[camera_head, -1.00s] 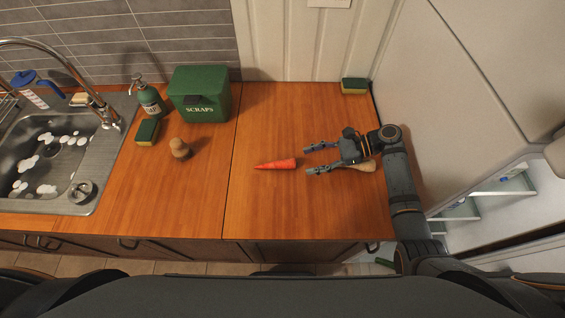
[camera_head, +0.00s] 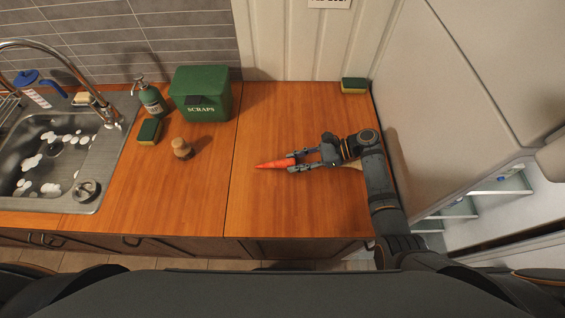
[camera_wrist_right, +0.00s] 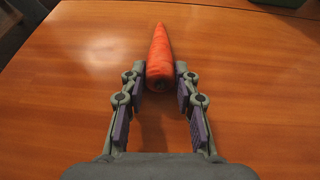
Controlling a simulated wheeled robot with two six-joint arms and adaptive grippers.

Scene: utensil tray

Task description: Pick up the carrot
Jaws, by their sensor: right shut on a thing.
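The orange carrot (camera_head: 273,164) lies on the wooden counter with its tip pointing left in the head view. My right gripper (camera_head: 292,162) is shut on its thick end, one finger on each side. In the right wrist view the carrot (camera_wrist_right: 160,55) points away from the gripper (camera_wrist_right: 160,84), with its blunt end between the fingertips. It appears to rest on the counter. My left gripper is not in view.
A wooden-looking object (camera_head: 352,165) lies partly hidden under my right gripper. A green scraps bin (camera_head: 203,95), soap bottle (camera_head: 152,98), sponge (camera_head: 149,131) and brush (camera_head: 181,148) stand to the left, by the sink (camera_head: 92,195). Another sponge (camera_head: 354,85) sits at the back right.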

